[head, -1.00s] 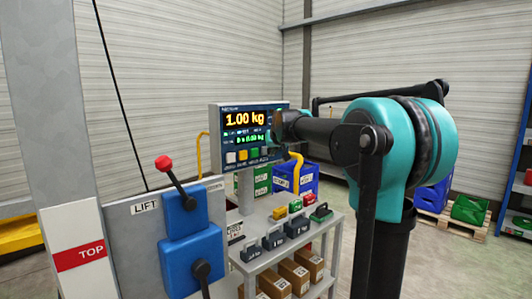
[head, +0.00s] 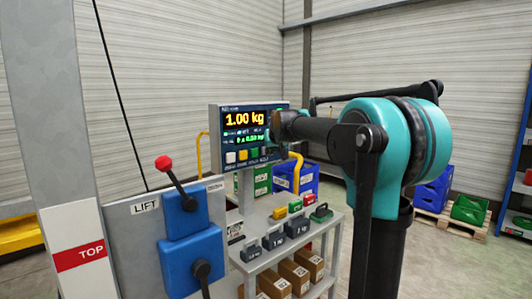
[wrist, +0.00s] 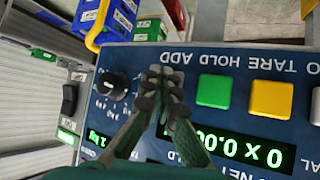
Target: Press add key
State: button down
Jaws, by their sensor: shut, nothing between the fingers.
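The scale display (head: 246,135) stands on a post above the bench. It shows 1.00 kg on top and a green line of digits below. In the wrist view its panel appears upside down, with a green key (wrist: 214,91) by the HOLD label and a yellow key (wrist: 270,98) by TARE. The ADD label (wrist: 176,57) is just past my fingertips. My gripper (wrist: 164,82) is shut and empty, with its tips over the spot beside that label. It hides the add key there, and I cannot tell whether it touches it.
A black knob (wrist: 111,85) sits beside my fingers on the panel. A yellow curved rail (wrist: 97,25) passes close to the panel edge. The bench (head: 262,222) below holds several weights. A blue lift control (head: 190,235) stands at the left front.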

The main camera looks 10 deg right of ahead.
jog(key=shift+w+a, duration=0.25)
jog(key=shift+w, duration=0.05)
dwell(0.5)
jog(key=shift+s+d, duration=0.1)
dwell(0.4)
jog(key=shift+s+d, duration=0.4)
jog(key=shift+s, duration=0.15)
jog(key=s+d, duration=0.1)
jog(key=s, duration=0.1)
jog(key=s+d, duration=0.2)
dwell(0.5)
dwell(0.4)
jog(key=s+d+f+g, duration=0.1)
jog(key=s+f+g, duration=0.2)
jog(key=s+f, duration=1.6)
jog(key=s+d+f+m+g+h, duration=0.1)
jog(key=s+d+f+g, duration=0.1)
jog(key=s+f, duration=1.7)
jog(key=shift+s+g, duration=0.8)
jog(key=shift+s, duration=0.05)
